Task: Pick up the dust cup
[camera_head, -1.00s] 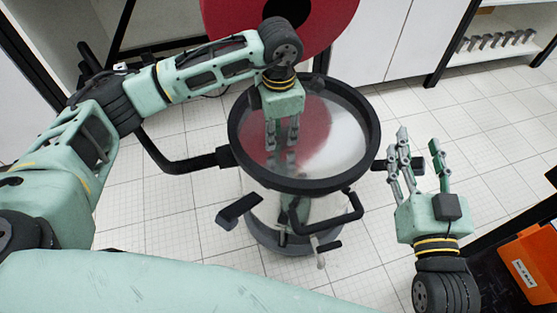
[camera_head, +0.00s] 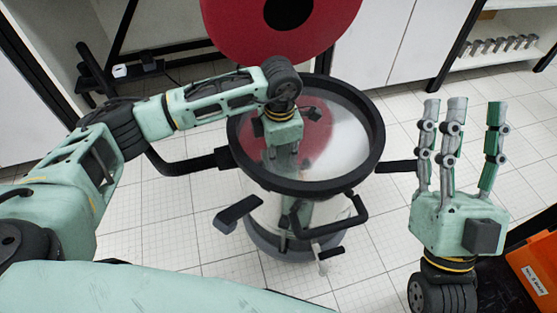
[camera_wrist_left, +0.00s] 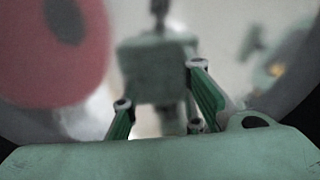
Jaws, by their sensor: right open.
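A round vessel (camera_head: 372,165) with a thick black rim and clear sides stands on the floor in the middle of the head view. I take it to be the dust cup, but cannot be sure. My left gripper (camera_head: 284,160) points down over its shiny round middle, inside the rim outline. Whether it touches the surface, I cannot tell. In the left wrist view, its fingers (camera_wrist_left: 160,110) show, but their tips are unclear and the view beyond is blurred. My right gripper (camera_head: 460,115) is open and empty, fingers pointing up, right of the vessel.
A large red disc (camera_head: 240,25) with a dark hole stands behind the vessel. Black handles (camera_head: 338,222) stick out around the vessel. A shelf (camera_head: 500,55) with small metal pieces is at the back right, and an orange box (camera_head: 535,270) at the lower right. Tiled floor lies free between.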

